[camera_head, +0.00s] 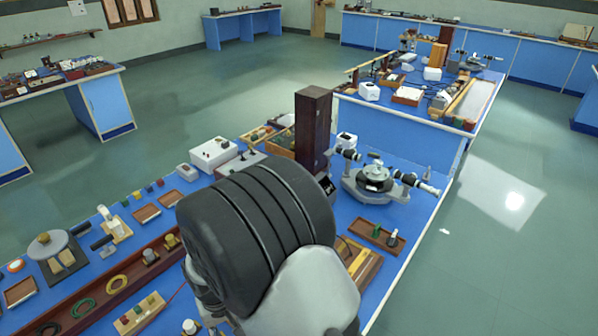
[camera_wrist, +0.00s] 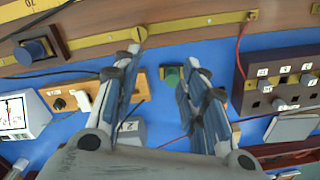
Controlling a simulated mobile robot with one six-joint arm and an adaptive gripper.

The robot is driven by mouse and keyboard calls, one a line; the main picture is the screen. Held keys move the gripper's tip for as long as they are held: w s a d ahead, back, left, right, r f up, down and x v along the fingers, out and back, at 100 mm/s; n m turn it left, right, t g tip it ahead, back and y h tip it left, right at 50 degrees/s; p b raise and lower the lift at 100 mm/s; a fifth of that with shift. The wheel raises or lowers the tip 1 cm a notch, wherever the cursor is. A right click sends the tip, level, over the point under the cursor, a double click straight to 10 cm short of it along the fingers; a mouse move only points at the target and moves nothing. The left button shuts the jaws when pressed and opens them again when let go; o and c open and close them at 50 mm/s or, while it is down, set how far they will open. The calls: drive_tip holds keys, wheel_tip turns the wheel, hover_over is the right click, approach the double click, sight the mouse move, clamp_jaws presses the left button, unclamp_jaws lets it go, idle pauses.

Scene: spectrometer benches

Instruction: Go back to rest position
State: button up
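My gripper (camera_wrist: 162,62) shows in the wrist view with its two fingers apart, pointing down over the blue bench. A small green round piece (camera_wrist: 173,76) shows between the fingers, nearer the right one. There is a clear gap on its left side, and nothing looks gripped. In the head view my dark grey arm link fills the middle and hides my gripper and part of the blue bench (camera_head: 405,262).
A tall dark wooden box (camera_head: 313,130) stands just behind my arm. A spectrometer (camera_head: 375,183) is to its right. Wooden trays and small parts crowd the bench's left side. A resistance box (camera_wrist: 285,80) shows in the wrist view. Open floor (camera_head: 475,270) lies right.

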drive_tip(key=w+d+r+m+t+b, duration=0.2)
drive_tip(key=w+d+r+m, duration=0.1)
drive_tip(key=d+r, duration=1.3)
drive_tip(key=s+d+r+m+t+b, duration=0.1)
drive_tip(key=s+d+r, duration=0.2)
drive_tip(key=s+d, duration=0.4)
drive_tip(key=s+d+r+m+t+b, duration=0.1)
drive_tip(key=s+d+r+b, duration=0.1)
drive_tip(key=s+d+r, duration=0.2)
drive_tip(key=s+d, duration=0.3)
drive_tip(key=shift+s+d+r+m+t, duration=0.3)
drive_tip(key=shift+d+m, duration=0.05)
drive_tip(key=shift+m, duration=0.05)
